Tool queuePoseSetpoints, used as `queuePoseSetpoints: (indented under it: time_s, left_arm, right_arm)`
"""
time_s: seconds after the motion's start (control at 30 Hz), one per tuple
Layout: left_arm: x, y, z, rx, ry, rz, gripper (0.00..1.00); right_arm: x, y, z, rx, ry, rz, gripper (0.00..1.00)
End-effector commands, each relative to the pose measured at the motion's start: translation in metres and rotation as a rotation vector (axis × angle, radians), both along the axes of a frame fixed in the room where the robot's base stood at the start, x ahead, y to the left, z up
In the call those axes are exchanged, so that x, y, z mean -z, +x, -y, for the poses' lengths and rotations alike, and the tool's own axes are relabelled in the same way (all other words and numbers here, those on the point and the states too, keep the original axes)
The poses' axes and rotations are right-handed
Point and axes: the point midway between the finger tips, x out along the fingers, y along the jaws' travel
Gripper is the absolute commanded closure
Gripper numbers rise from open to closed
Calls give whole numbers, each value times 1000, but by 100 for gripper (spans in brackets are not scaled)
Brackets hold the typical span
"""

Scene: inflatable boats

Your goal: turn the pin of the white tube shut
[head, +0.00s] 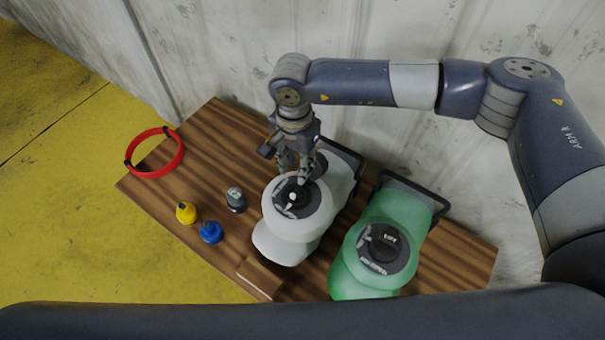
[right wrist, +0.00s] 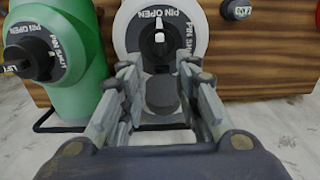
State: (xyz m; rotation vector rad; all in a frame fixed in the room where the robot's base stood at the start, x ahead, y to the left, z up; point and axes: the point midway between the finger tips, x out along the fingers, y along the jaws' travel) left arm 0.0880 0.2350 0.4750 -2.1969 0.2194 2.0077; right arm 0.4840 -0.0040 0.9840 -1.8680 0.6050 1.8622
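The white tube (head: 281,243) lies on the wooden table, with a dark round valve plate on top. Its pin (head: 292,196) is in the plate's middle. In the right wrist view the white tube (right wrist: 202,53) is at the top centre, and its pin (right wrist: 159,34) has a white end pointing up at the "PIN OPEN" lettering. "PIN SHUT" lettering runs down the plate's right side. My right gripper (head: 296,174) is above the back part of the plate. In the right wrist view its fingers (right wrist: 158,90) are apart with nothing gripped, close to the pin. My left gripper is not in view.
A green tube (head: 347,279) lies right of the white one. The table (head: 213,147) also bears a yellow cap (head: 186,213), a blue cap (head: 210,232), a grey cap (head: 236,199) and a wooden block (head: 259,279). A red ring (head: 177,163) is at the left edge. A wall stands behind.

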Motion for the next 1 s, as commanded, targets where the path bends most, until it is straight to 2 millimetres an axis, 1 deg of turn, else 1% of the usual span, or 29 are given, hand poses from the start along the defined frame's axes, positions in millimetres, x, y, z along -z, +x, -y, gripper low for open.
queuePoseSetpoints:
  time_s: [0.03,0.3,0.5,0.7,0.93,0.97,1.0]
  left_arm:
    - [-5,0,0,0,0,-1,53]
    - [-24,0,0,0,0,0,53]
    - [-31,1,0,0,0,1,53]
    - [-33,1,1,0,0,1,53]
    - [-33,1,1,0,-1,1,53]
    - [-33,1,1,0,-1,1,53]
    - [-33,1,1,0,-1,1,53]
  right_arm:
    - [6,-1,0,0,-1,-4,70]
    - [57,-2,-1,4,2,-7,70]
    - [86,-2,-1,5,3,-6,70]
    - [97,-1,-1,3,5,-3,70]
    - [98,-1,-1,4,5,-3,70]
    - [98,-1,-1,4,5,-3,77]
    - [98,-1,-1,4,5,-3,86]
